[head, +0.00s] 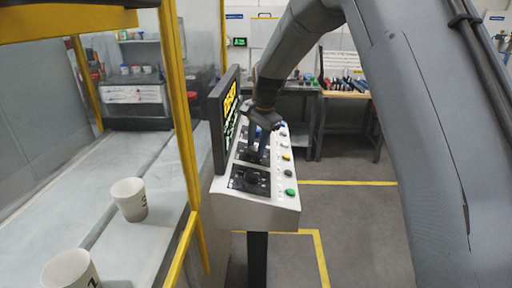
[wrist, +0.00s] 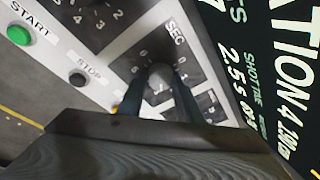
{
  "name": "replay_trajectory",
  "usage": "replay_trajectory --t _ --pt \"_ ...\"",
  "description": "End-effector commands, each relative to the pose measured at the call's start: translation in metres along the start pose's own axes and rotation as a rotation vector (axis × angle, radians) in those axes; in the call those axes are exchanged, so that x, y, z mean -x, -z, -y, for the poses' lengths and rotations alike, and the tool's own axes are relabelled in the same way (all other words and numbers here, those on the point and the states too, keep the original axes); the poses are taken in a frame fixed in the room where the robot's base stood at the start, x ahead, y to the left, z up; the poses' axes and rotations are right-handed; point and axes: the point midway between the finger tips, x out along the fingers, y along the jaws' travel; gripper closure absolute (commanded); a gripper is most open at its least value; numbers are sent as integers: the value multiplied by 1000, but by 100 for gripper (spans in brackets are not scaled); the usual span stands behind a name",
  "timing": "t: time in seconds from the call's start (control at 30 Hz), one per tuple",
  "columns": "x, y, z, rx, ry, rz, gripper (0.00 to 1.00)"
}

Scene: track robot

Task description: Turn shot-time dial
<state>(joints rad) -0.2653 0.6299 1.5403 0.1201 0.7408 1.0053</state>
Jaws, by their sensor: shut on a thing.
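The shot-time dial, marked SEC (wrist: 176,34) with numbers around it, sits on a black plate of the control panel (head: 262,212). My gripper (wrist: 162,92) is shut on its knob (wrist: 159,82), one finger on each side. In the head view my gripper (head: 257,152) reaches down onto the middle dial plate, and the knob is mostly hidden by it.
Another dial (head: 250,180) lies nearer on the panel. The green START button (wrist: 19,35) and dark STOP button (wrist: 78,79) are along the panel's edge. A yellow post (head: 180,100) stands left of the display. White cups (head: 130,199) stand on the left counter. Floor right of the panel is clear.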

Motion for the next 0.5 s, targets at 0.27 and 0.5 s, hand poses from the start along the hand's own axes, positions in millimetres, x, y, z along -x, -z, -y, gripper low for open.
replay_trajectory --t 0.27,0.5 --pt "-2 2 -1 250 60 12 91" --pt "-2 3 -1 472 111 25 91"
